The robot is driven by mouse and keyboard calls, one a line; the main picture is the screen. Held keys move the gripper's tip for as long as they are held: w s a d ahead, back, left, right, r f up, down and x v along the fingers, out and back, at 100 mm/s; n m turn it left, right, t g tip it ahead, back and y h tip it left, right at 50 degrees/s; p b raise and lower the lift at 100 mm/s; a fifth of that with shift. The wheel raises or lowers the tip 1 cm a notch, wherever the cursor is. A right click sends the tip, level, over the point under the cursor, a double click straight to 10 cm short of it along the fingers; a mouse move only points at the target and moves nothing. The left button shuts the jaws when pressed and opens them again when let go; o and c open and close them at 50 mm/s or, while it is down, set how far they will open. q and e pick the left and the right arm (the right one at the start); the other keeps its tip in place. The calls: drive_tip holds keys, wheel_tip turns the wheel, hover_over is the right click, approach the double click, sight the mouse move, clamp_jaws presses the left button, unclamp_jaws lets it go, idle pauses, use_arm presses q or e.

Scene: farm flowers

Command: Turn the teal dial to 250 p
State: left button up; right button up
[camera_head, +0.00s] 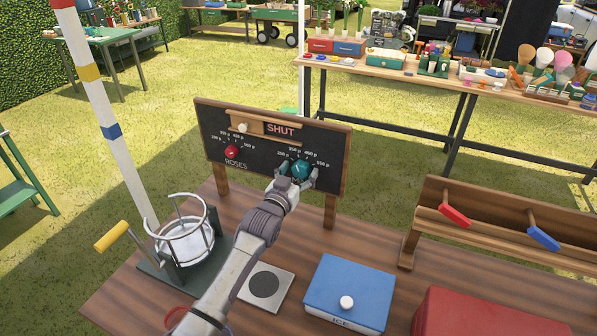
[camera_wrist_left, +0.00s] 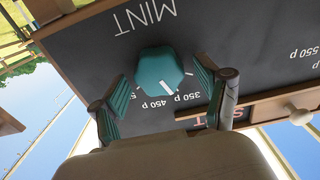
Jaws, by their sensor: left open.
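The teal dial (camera_head: 301,168) sits on the right of the dark price board (camera_head: 262,160), with price marks around its top. In the left wrist view, seen upside down, the teal dial (camera_wrist_left: 160,70) is marked MINT, and its white mark points roughly between 350 p and 450 p. My left gripper (camera_head: 296,178) is at the board with its fingers on either side of the dial. In the left wrist view my left gripper (camera_wrist_left: 165,98) is open, with gaps between its pads and the dial. The 250 p label is hidden in the wrist view. My right gripper is not in view.
A red dial (camera_head: 232,152) marked ROSES is on the board's left. A wooden slider marked SHUT (camera_head: 281,128) runs above. On the table stand a wire-basket device (camera_head: 184,240), a blue ICE box (camera_head: 350,290), a red box (camera_head: 462,316) and a wooden rack (camera_head: 500,215).

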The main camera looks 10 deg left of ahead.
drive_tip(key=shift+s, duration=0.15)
use_arm(q)
drive_tip(key=c, duration=1.1)
drive_tip(key=shift+c, duration=0.2)
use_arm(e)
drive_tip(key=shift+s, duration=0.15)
use_arm(q)
drive_tip(key=shift+n, duration=0.3)
drive_tip(key=n, duration=0.3)
drive_tip(key=shift+a+p, duration=0.1)
drive_tip(key=shift+p, duration=0.2)
drive_tip(key=shift+n, duration=2.1)
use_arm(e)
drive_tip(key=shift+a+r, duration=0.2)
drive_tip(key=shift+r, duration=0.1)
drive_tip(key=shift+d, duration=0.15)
